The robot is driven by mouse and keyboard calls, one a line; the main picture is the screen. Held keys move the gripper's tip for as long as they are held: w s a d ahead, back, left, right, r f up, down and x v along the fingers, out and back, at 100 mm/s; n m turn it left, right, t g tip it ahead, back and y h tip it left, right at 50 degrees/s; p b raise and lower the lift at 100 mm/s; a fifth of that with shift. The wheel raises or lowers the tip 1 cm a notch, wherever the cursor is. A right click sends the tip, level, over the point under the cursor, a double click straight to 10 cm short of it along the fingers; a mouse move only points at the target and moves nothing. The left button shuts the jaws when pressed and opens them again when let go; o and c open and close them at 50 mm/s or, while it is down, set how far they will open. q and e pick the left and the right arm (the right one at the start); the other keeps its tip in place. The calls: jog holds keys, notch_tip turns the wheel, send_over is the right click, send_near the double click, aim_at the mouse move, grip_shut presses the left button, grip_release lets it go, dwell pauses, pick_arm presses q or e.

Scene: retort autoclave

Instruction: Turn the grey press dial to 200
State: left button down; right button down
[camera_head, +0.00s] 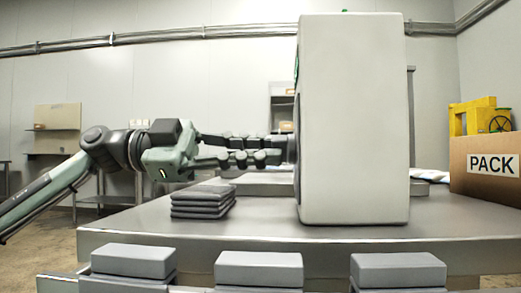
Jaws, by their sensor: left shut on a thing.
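The press (352,120) is a tall off-white box with rounded edges standing on the grey table. Its side face is turned to me and its front face points left, seen nearly edge-on. The grey press dial (291,150) shows only as a thin dark grey edge on that front face. My left gripper (279,149) reaches in from the left, level, with its fingers shut on the dial. The dial's marks and pointer are hidden, so I cannot tell its setting. My right gripper is not in view.
A stack of grey flat pouches (203,202) lies on the table (270,232) below my left gripper. Several grey blocks (258,268) stand in a row along the front. A cardboard box marked PACK (486,178) stands at the right, with a yellow thing (475,116) above it.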

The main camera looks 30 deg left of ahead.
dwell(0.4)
pick_arm(q)
jog(key=c, duration=1.6)
grip_release()
jog(key=shift+o, duration=0.2)
jog(key=v, duration=1.2)
